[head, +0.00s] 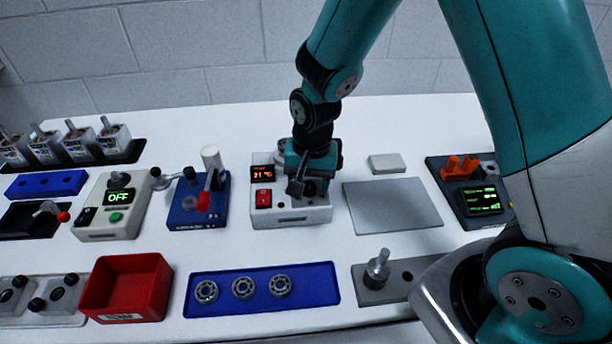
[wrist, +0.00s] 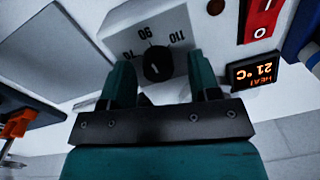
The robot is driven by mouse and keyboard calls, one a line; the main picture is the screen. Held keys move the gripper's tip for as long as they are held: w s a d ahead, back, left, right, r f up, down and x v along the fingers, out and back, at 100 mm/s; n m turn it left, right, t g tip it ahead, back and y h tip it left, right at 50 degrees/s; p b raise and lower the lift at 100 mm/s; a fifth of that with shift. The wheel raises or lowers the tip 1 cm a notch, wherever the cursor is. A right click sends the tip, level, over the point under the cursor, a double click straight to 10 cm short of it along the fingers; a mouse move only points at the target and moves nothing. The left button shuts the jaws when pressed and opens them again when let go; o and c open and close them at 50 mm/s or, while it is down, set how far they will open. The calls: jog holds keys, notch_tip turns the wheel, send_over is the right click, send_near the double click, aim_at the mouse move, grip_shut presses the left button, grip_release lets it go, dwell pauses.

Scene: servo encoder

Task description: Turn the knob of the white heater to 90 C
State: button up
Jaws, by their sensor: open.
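The white heater (head: 290,214) stands mid-table in the head view, with a display (head: 262,173) reading about 21 °C. It fills the upper middle of the wrist view (wrist: 175,14). Its dark round knob (wrist: 157,63) shows there, with marks 70, 90 and 110 around it. A small light mark shows on the knob, but I cannot tell its exact setting. My gripper (head: 306,188) is over the heater's right part and hides the knob in the head view. In the wrist view its teal fingers (wrist: 162,78) are apart, one on each side of the knob, with no visible grip.
A red rocker switch (head: 263,197) sits on the heater's left part. A blue device with a lever (head: 190,210) stands to the left, and a flat grey plate (head: 395,208) lies to the right. A blue bearing tray (head: 320,280) lies in front.

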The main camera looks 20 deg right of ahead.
aim_at(313, 185)
notch_tip(313, 185, up, 17)
jog(key=b, duration=0.1)
jog(key=shift+s+d+r, duration=0.2)
jog(key=shift+d, duration=0.15)
dwell(0.3)
jog(key=s+a+r+n+y, duration=0.1)
jog(key=s+a+n, duration=0.2)
jog(key=s+n, duration=0.3)
jog(key=s+a+r+n+y, duration=0.1)
jog(key=s+a+n+y, duration=0.1)
jog(key=s+n, duration=0.5)
jog(key=s+a, duration=0.1)
jog(key=s, duration=0.4)
jog(key=shift+s+y, duration=0.2)
jog(key=shift+y, duration=0.1)
